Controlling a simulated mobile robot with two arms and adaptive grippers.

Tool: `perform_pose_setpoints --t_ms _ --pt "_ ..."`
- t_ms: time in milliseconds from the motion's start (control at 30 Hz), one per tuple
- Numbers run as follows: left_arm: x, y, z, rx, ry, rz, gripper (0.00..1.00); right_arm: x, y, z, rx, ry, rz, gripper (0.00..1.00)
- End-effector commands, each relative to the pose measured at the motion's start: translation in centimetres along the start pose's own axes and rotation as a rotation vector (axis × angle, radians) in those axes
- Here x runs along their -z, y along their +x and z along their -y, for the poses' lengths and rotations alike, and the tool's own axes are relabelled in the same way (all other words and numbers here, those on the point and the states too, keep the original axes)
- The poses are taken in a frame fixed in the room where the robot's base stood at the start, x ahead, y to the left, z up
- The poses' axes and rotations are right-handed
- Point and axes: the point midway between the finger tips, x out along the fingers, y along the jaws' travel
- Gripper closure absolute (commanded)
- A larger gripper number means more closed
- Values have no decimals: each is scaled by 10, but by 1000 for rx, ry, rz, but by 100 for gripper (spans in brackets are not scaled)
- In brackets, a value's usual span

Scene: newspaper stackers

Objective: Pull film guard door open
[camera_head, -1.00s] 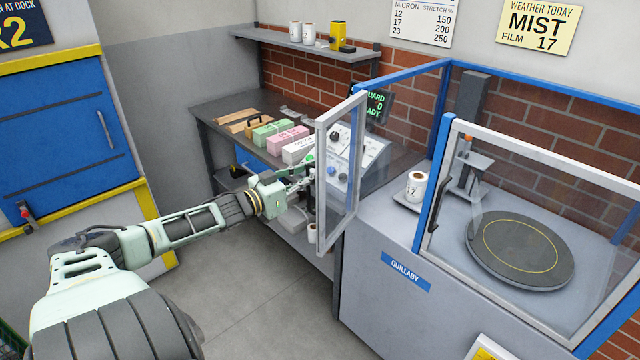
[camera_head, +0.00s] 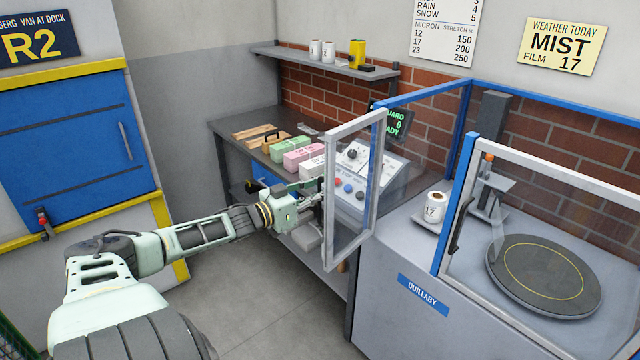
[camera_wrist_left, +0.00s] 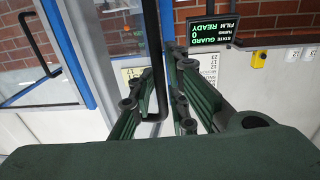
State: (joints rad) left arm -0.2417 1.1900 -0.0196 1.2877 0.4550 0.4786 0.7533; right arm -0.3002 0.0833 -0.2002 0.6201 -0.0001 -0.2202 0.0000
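The film guard door (camera_head: 378,185) is a clear panel in a pale grey frame. It stands swung out from the front of the grey wrapping machine (camera_head: 400,325), at an angle to the blue guard frame (camera_head: 425,95). My left gripper (camera_head: 312,200) is at the panel's left edge, partly hidden by its own wrist. In the left wrist view a black bar handle (camera_wrist_left: 152,40) runs down between my left gripper's two fingers (camera_wrist_left: 160,95), which lie close on both sides of it. My right gripper is not in view.
A second clear panel (camera_head: 545,220) with a black handle (camera_head: 460,225) stands at right, before a round turntable (camera_head: 545,275). A control panel (camera_head: 365,180) and a bench (camera_head: 225,125) with coloured blocks lie behind the door. The floor (camera_head: 260,300) in front is clear.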

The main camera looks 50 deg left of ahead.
Motion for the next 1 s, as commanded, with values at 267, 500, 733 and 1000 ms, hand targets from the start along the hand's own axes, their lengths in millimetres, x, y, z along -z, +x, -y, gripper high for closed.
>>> perform_pose_setpoints --t_ms 267,500,733,1000 --pt "6 1 0 -3 3 -10 83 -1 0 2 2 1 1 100" --pt "4 -9 0 -3 2 -8 83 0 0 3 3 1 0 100" --pt "2 -33 0 -3 1 -6 83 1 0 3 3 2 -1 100" --pt "2 -67 1 -1 0 -5 83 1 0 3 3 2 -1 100"
